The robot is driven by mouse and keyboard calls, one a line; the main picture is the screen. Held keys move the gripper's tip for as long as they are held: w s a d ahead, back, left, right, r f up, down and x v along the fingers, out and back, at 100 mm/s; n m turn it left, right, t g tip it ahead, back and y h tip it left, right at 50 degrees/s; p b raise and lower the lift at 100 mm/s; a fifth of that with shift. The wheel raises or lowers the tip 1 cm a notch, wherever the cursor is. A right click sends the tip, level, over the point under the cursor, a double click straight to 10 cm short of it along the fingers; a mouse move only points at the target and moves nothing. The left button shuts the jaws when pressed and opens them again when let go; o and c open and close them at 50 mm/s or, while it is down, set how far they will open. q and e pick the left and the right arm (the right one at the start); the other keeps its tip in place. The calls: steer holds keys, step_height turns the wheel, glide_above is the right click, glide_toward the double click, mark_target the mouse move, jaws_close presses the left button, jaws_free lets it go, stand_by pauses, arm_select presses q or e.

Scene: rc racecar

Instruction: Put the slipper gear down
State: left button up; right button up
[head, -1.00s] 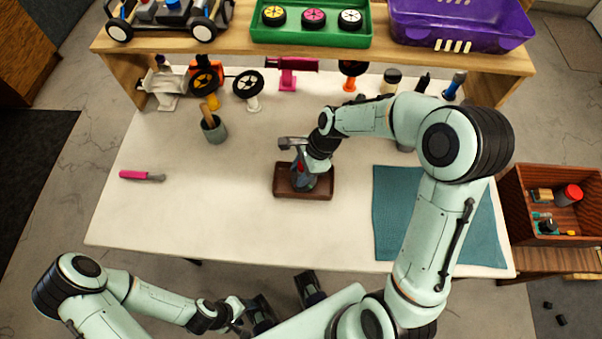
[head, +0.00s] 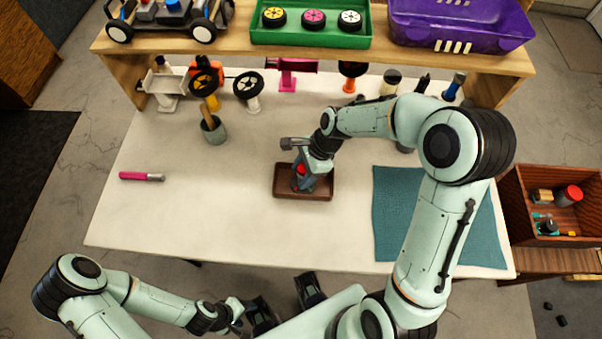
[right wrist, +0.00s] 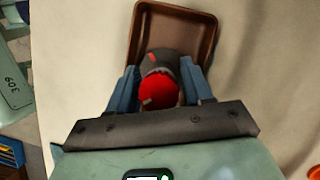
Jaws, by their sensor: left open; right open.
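A dark grey, rounded part with a red end, apparently the slipper gear (right wrist: 163,85), stands in a shallow brown tray (right wrist: 207,40). Its red end also shows in the head view (head: 301,169), within the same tray (head: 283,194) at the middle of the table. My right gripper (head: 303,183) is open and low over the tray. In the right wrist view its blue-grey fingers (right wrist: 158,75) are on either side of the part; I cannot tell whether they touch it. My left gripper (head: 240,311) is open and empty, below the table's front edge.
A teal cloth (head: 420,215) lies right of the tray. A pink-handled tool (head: 140,176) lies at the left, and a grey cup (head: 214,131) stands behind it. Several stands line the back under a wooden shelf (head: 240,48). The left front of the table is clear.

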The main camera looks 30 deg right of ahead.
steer(key=p+v, duration=0.1)
steer(key=v, duration=0.9)
steer(key=shift+r, duration=0.35)
